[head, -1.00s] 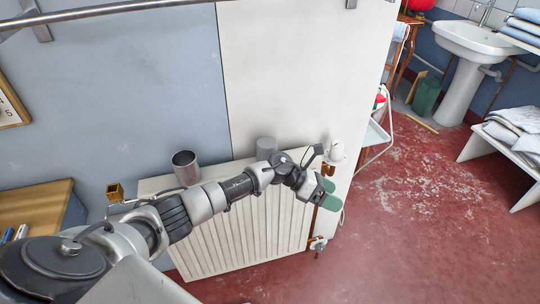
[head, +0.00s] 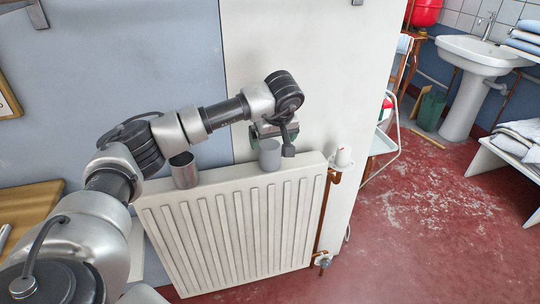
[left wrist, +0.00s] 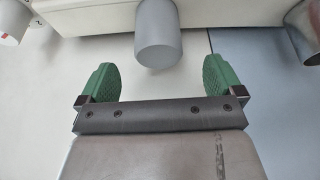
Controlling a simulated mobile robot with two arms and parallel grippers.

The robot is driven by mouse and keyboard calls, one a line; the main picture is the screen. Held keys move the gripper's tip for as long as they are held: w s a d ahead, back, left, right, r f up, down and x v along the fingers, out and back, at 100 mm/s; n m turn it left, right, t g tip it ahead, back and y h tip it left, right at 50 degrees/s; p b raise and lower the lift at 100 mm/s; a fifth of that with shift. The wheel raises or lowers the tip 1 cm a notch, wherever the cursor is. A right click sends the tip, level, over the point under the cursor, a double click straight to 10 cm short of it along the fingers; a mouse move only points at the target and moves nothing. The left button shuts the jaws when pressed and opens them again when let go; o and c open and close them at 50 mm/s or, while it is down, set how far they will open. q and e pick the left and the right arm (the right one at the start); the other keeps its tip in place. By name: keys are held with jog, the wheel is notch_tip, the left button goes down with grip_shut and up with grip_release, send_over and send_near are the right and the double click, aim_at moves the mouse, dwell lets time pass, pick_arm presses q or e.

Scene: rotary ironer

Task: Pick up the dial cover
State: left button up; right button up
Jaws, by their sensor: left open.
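A plain grey cylinder (head: 269,158), which I take to be the dial cover, stands on the top edge of the white radiator (head: 240,215). My left gripper (head: 271,138) is open, just above and behind it in the head view, with parts of its green fingers showing. In the left wrist view the grey cylinder (left wrist: 158,38) sits ahead of the open left gripper (left wrist: 160,78). It lines up with the gap between the green fingers and looks clear of both. Nothing is held. My right gripper is not in view.
A metal cup (head: 184,171) stands on the radiator left of the cylinder, under my left arm. A white valve head (head: 342,158) on a copper pipe is at the radiator's right end. The wall is close behind. Red floor (head: 420,220) lies open at right.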

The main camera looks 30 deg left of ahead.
aim_at(270, 145)
pick_arm(q)
jog(key=x, duration=0.5)
jog(key=shift+w+a+r, duration=0.1)
jog(key=shift+w+a, duration=0.05)
jog(key=shift+w, duration=0.05)
jog(key=shift+w+a+f, duration=0.15)
jog(key=shift+f, duration=0.3)
jog(key=c, duration=1)
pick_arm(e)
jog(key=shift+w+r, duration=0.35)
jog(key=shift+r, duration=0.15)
